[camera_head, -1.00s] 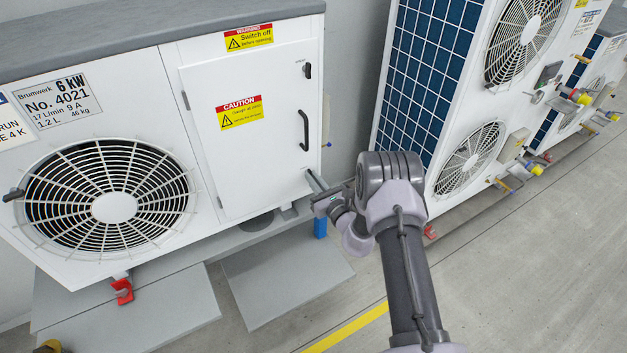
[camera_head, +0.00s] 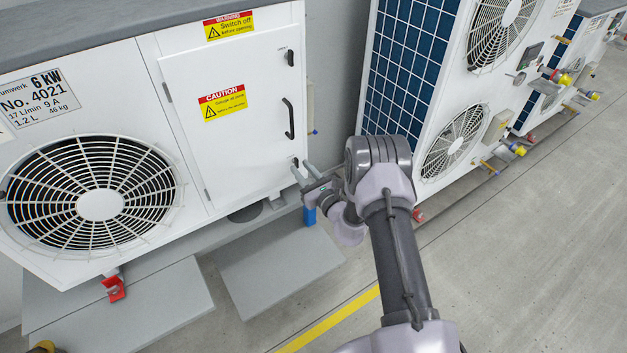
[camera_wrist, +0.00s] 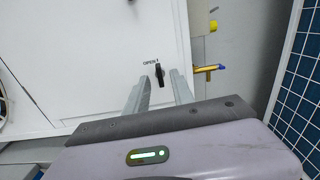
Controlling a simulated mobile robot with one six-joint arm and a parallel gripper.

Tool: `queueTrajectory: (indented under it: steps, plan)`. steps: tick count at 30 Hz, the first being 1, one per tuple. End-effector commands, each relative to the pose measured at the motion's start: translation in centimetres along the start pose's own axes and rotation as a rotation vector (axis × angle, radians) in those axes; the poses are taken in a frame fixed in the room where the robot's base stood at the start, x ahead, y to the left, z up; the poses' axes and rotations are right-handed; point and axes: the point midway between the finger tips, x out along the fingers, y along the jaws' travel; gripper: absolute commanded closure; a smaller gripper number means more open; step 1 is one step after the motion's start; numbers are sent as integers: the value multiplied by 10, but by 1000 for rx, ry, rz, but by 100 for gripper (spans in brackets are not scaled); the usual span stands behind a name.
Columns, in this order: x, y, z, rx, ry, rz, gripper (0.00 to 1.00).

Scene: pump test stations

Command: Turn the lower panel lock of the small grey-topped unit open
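The small grey-topped unit (camera_head: 150,100) stands at the left in the head view, with its white panel door shut. Its lower panel lock (camera_head: 295,162) is a small black knob near the door's lower right corner. In the wrist view the lock (camera_wrist: 160,75) stands near upright, with the word OPEN to its upper left. My gripper (camera_head: 303,171) is open and empty at that corner. In the wrist view the two fingers of my gripper (camera_wrist: 160,78) point at the door on either side of the lock, apart from it. I cannot tell the remaining depth.
An upper black lock (camera_head: 290,58) and a black handle (camera_head: 289,118) sit on the same door. A taller unit with a blue finned side (camera_head: 410,70) stands close to the right of my arm. Grey slabs (camera_head: 275,265) lie below; the floor at right is clear.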

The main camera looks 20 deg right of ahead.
Motion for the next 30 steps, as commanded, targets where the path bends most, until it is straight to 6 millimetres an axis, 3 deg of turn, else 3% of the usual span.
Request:
queueTrajectory:
  steps: [9, 15, 21, 30]
  plan:
    - [-98, -1, 4, 6, 5, -5, 71]
    - [-146, -1, 2, 4, 2, -4, 71]
    - [-162, 0, 1, 1, 0, -2, 71]
    - [-162, 0, 1, 1, 0, -1, 71]
